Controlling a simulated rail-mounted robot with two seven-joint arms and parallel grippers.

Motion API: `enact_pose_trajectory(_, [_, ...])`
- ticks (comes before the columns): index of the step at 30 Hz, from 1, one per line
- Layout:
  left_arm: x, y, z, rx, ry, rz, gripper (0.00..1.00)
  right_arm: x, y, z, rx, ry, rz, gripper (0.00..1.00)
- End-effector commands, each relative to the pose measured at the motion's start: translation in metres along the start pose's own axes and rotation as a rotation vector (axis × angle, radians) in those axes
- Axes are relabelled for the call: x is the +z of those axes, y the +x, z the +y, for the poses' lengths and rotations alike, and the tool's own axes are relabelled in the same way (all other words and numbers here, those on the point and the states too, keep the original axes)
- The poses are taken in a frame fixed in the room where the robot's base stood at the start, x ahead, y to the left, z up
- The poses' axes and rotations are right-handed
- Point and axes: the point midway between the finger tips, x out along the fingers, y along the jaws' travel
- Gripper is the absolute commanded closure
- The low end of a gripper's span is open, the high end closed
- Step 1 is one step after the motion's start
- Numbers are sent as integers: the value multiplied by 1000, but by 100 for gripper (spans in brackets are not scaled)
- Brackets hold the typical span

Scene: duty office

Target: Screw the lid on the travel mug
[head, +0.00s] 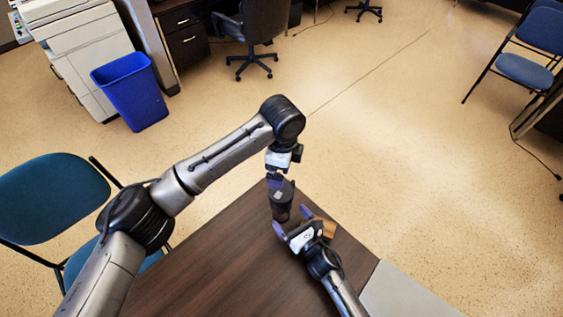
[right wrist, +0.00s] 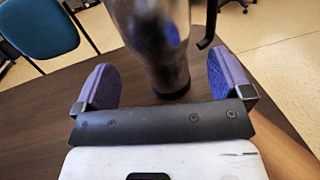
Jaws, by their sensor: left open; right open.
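The travel mug (head: 281,211) stands upright near the far corner of the desk, dark in the head view. In the right wrist view the grey, glossy mug (right wrist: 165,50) rises beyond my open fingers, its top out of frame. My left gripper (head: 277,180) points down right over the mug's top and is open. A dark top piece (head: 280,192), perhaps the lid, is under it; I cannot tell if it is seated. My right gripper (head: 292,221) is open low beside the mug, fingers toward it; its fingers (right wrist: 165,85) also show in the right wrist view.
The brown desk (head: 215,265) is mostly bare in front of the mug. A light brown block-like thing (head: 327,227) sits by my right gripper, partly hidden. A blue chair (head: 50,198) stands left of the desk. A thin black hooked piece (right wrist: 210,28) shows beside the mug.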

Motion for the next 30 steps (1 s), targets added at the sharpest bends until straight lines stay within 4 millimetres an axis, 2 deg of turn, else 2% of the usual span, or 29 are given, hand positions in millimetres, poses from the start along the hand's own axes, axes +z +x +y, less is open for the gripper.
enact_pose_trajectory(1, [0,-2,0,0,0,0,0,0,-13,0,-1,0,3,3])
enact_pose_trajectory(6, [0,-5,0,0,0,0,0,0,-46,0,0,0,3,3])
enact_pose_trajectory(15, [0,-6,0,0,0,0,0,0,-89,0,0,0,1,3])
enact_pose_trajectory(21, [0,-6,0,0,0,0,0,0,-100,0,0,1,0,3])
enact_pose_trajectory(30, [0,-6,0,0,0,0,0,0,-101,0,0,1,1,3])
